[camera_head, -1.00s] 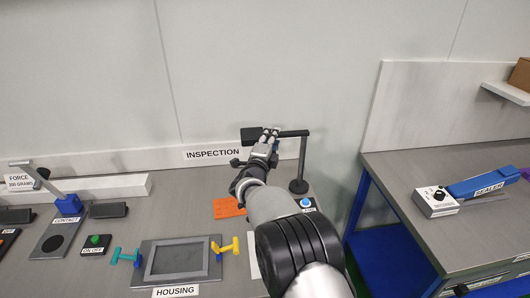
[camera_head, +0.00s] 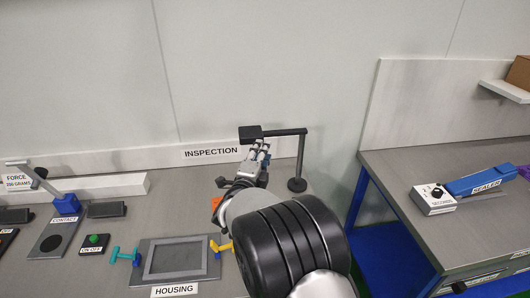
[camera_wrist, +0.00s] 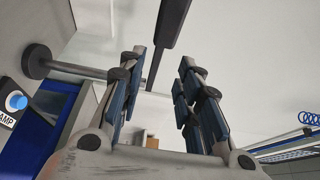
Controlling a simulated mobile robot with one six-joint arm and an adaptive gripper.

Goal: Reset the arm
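My gripper (camera_head: 260,152) is near the INSPECTION station in the head view, beside and just below the black head of the lamp arm (camera_head: 250,132). My forearm covers much of the table's right part. In the wrist view, my gripper (camera_wrist: 158,85) shows two blue-padded fingers spread apart, with nothing between them. The dark lamp arm (camera_wrist: 172,35) runs above and beyond the fingers. The lamp's post (camera_wrist: 85,70) and round base lie to the left in that view.
The housing fixture (camera_head: 178,258) with teal (camera_head: 125,257) and yellow (camera_head: 222,246) clamps sits in front. An orange piece (camera_head: 215,203) is mostly hidden by my arm. The CONTACT station (camera_head: 62,235) is at left. The sealer (camera_head: 480,184) stands on the right bench, across a gap.

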